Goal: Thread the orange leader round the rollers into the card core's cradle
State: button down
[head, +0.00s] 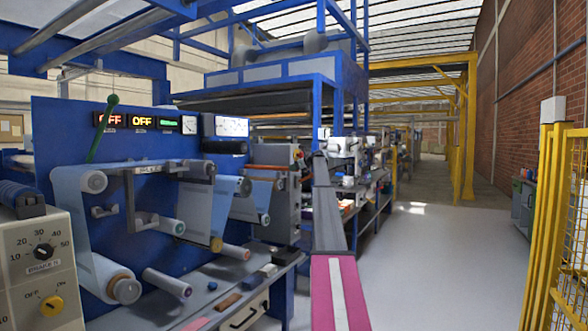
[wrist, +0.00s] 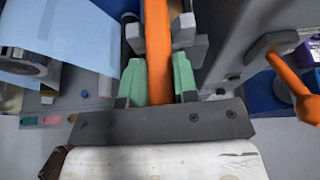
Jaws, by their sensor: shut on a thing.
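In the wrist view my gripper (wrist: 159,78) has its two green finger pads on either side of a flat orange strip, the orange leader (wrist: 160,50), and is shut on it. The leader runs up between grey blocks to the top edge. In the head view my arm reaches forward at the centre, and its gripper end is hard to make out. A roll with a brown core (head: 124,289) sits at lower left. I cannot tell which part is the cradle.
Pale blue film (head: 75,215) hangs over the rollers; a sheet (wrist: 65,35) also fills the wrist view's upper left. An orange lever (wrist: 293,82) stands right of my gripper. A control box (head: 42,265) is at left. The floor at right is clear up to a yellow fence (head: 557,230).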

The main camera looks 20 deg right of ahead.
jog(key=shift+f, duration=0.55)
jog(key=shift+f, duration=0.65)
grip_release()
dwell(0.5)
dwell(0.6)
jog(key=shift+f+v, duration=0.25)
jog(key=shift+v, duration=1)
jog(key=shift+s+d, duration=0.2)
